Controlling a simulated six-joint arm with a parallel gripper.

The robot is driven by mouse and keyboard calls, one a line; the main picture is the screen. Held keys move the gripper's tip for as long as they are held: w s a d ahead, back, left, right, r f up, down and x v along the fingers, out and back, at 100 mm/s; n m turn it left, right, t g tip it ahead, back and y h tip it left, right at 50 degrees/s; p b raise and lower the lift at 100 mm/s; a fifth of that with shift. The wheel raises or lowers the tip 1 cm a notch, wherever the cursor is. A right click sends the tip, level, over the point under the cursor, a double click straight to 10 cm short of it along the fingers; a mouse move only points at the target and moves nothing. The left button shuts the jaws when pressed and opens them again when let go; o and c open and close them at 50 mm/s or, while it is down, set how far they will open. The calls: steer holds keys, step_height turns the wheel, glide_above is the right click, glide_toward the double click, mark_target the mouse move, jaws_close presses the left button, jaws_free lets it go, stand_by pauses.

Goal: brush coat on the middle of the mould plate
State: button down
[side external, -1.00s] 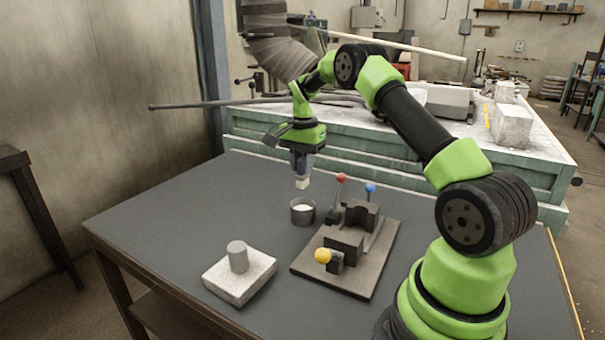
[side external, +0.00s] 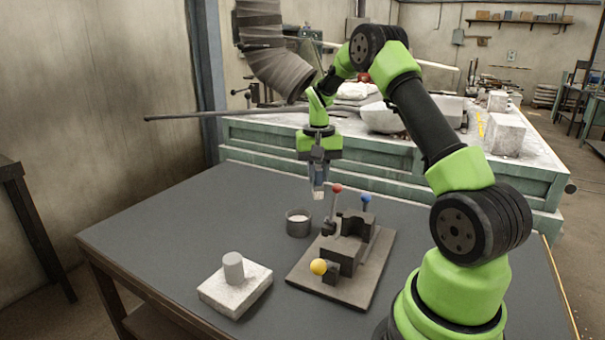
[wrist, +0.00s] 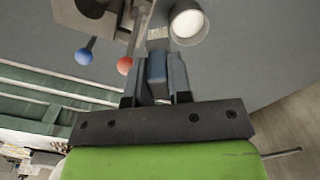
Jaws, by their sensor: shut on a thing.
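My gripper (side external: 318,178) is shut on a brush with a blue-grey handle (wrist: 157,72). The brush's pale tip (side external: 319,195) points down, in the air, left of the red knob in the side external view. The mould plate (side external: 338,292) is a flat brown base bearing dark blocks (side external: 344,254). The brush tip is beyond these blocks and above table height, apart from them. A dark round pot (side external: 290,228) with white coat inside stands left of the mould plate; it also shows in the wrist view (wrist: 178,34).
Knobs stand up from the mould: red (side external: 337,188), blue (side external: 366,198) and yellow (side external: 318,266). A pale slab (side external: 238,298) with a grey cylinder (side external: 233,268) lies at the front left. The table's left part (side external: 190,235) is clear. A cluttered green bench stands behind.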

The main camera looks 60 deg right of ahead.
steer(key=s+a+n, duration=0.3)
steer(key=s+n, duration=0.6)
steer(key=n, duration=0.2)
steer(key=shift+s+f, duration=0.15)
steer(key=shift+f, duration=2.1)
steer(key=shift+s+f, duration=0.1)
steer(key=shift+f, duration=2.1)
steer(key=shift+f, duration=0.6)
steer(key=shift+a, duration=0.6)
steer(key=shift+d+f, duration=0.1)
steer(key=shift+d, duration=1.2)
steer(key=shift+a, duration=0.1)
